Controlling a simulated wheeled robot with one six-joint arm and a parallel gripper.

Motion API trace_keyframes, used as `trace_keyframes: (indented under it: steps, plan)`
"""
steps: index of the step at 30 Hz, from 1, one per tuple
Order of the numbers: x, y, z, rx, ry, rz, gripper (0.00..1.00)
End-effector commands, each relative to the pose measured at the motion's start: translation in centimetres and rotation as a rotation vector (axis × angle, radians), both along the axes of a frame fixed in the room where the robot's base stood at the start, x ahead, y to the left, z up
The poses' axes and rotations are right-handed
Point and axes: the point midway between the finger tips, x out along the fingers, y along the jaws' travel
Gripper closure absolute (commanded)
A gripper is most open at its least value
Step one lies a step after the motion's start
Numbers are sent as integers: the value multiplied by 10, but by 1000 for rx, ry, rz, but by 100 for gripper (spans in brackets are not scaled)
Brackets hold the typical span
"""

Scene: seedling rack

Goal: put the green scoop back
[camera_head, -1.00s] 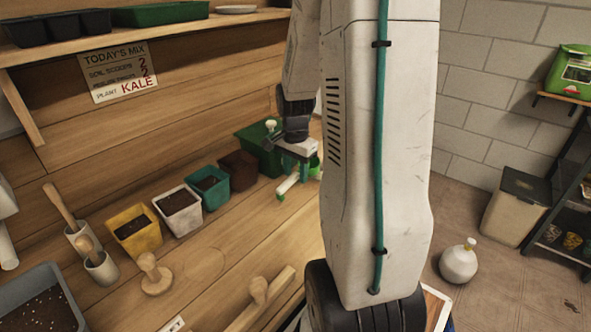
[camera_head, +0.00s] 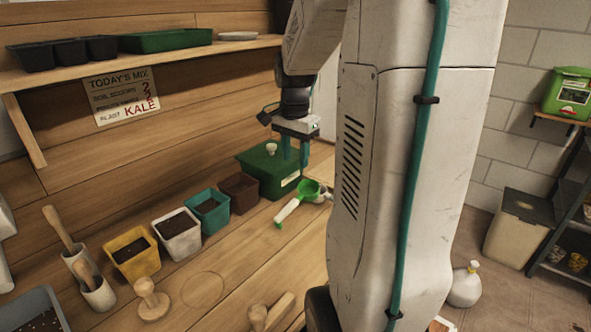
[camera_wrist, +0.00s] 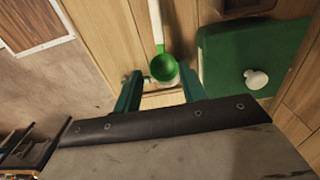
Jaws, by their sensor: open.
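The green scoop (camera_head: 308,190) lies on the wooden bench in front of the green lidded bin, with its white handle pointing to the lower left. In the wrist view its green bowl (camera_wrist: 164,68) shows between and beyond the fingertips, with the white handle (camera_wrist: 156,20) running away to the top. My gripper (camera_head: 294,162) is open and empty, pointing down above the scoop, in front of the bin. Its two teal fingers also show in the wrist view (camera_wrist: 162,90). A small grey metal piece (camera_head: 323,193) sits beside the bowl; I cannot tell what it is.
The green bin (camera_head: 266,182) with a white-knobbed lid stands close behind my fingers. Brown, teal (camera_head: 209,219), white and yellow (camera_head: 142,268) pots line the bench to the left. A wooden tamper (camera_head: 152,306) stands in front. A shelf (camera_head: 190,42) runs above.

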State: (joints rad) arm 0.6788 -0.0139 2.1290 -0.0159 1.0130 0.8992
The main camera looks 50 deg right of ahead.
Motion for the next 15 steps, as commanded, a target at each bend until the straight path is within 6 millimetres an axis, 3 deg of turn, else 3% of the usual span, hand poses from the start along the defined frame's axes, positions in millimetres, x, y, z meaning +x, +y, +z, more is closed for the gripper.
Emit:
trace_keyframes:
  steps: [5,8,10,15]
  plan:
    - [0,16,14,-4,-5,62,59]
    - [-4,52,27,-11,-13,208,59]
    - [-11,86,37,-19,-21,356,59]
    - [-46,169,52,-37,-39,770,59]
